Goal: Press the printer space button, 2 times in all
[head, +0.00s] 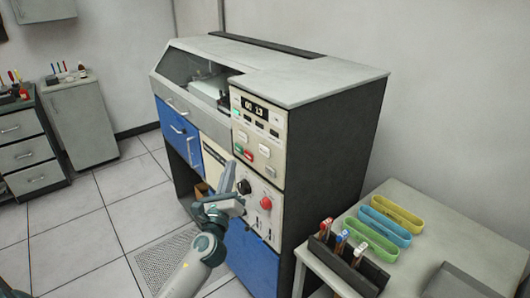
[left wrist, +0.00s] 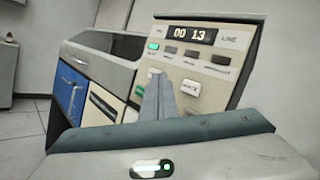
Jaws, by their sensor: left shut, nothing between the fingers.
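The printer (head: 320,160) is a tall cabinet with a cream control panel (head: 278,148) on its front. In the left wrist view a white button (left wrist: 190,87) on that panel carries a label that seems to read SPACE; it also shows in the head view (head: 265,151). My left gripper (head: 238,203) is shut and empty in front of the panel's lower part. In the left wrist view its fingers (left wrist: 158,92) point at the panel, left of the white button, and hide part of it. No contact with the button shows. My right gripper is in neither view.
The display (left wrist: 191,36) reads 00 13, above a lit green button (left wrist: 153,47) and several dark ones. A red knob (head: 266,203) sits lower on the front. A side table (head: 420,222) with coloured trays stands at right.

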